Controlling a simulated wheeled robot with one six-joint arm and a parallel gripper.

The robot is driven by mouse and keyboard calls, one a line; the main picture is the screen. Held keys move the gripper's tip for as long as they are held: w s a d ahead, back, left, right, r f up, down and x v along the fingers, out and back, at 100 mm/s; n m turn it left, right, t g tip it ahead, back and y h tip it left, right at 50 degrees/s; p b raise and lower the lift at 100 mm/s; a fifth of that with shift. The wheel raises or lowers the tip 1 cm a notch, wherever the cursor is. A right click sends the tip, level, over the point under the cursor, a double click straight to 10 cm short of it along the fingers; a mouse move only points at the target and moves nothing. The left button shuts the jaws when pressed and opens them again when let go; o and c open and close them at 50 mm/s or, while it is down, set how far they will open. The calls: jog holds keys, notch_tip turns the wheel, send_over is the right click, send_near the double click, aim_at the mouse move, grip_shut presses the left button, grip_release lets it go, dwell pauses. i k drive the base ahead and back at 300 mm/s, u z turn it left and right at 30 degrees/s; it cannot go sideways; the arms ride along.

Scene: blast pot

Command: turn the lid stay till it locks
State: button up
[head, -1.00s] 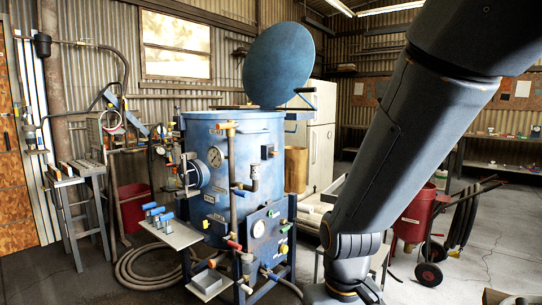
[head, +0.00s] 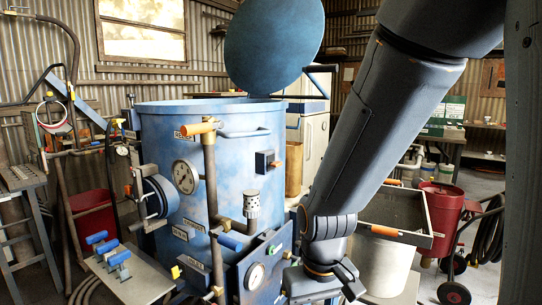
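The blue blast pot (head: 165,125) stands in the middle of the head view. Its round blue lid (head: 275,45) is raised, standing upright above the open top. A dark bracket-like bar (head: 321,69) shows at the right of the lid, over the rim; it may be the lid stay, but I cannot tell for sure. My gripper (head: 350,283) is low at the front right of the pot, well below the lid and apart from that bar. Its fingers are small, dark and partly cut off by the frame's lower edge, so their opening is unclear.
A gauge panel (head: 268,268) and pipes with an orange handle (head: 201,128) stick out from the pot's front. A shelf with blue-handled clamps (head: 125,275) is at lower left. A grey tray (head: 392,215) and a red pot cart (head: 450,215) stand to the right.

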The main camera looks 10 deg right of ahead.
aim_at(274, 164)
jog(key=i, duration=0.35)
jog(key=z, duration=1.55)
jog(key=i, duration=0.55)
jog(key=u, duration=1.75)
